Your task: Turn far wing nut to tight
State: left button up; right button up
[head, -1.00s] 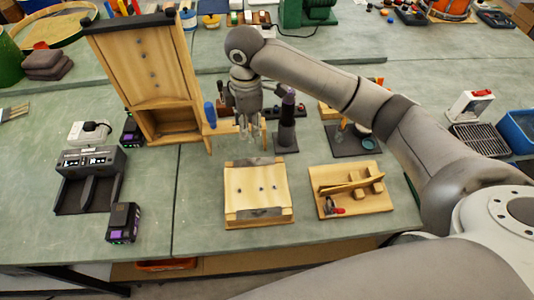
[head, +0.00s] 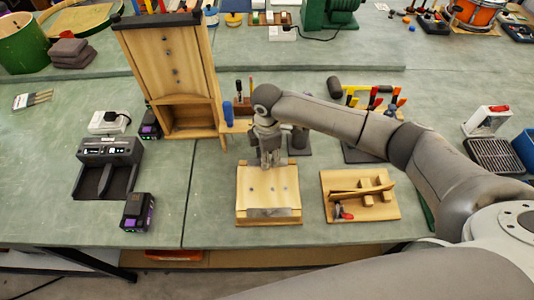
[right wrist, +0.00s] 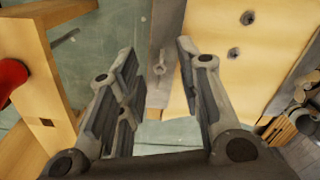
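A wooden board fixture (head: 268,188) lies on the bench with a metal strip (head: 268,212) along its near edge and small dark studs on its face. My right gripper (head: 270,165) points down over its far edge and hides that part in the head view. In the right wrist view the far metal strip (right wrist: 172,25) carries a small grey wing nut (right wrist: 159,68). The right gripper (right wrist: 157,52) is open, with one finger on each side of the nut. I cannot tell whether the fingers touch it. My left gripper is not in view.
A tall wooden stand (head: 172,75) rises behind and left of the board. A wooden jig (head: 378,205) with a red-handled clamp lies to the right. A charger (head: 108,155) and a battery (head: 137,212) are at the left. Bench between battery and board is clear.

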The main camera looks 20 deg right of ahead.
grip_shut()
dwell(1.4)
grip_release()
notch_tip(320, 180, up, 12)
dwell(0.6)
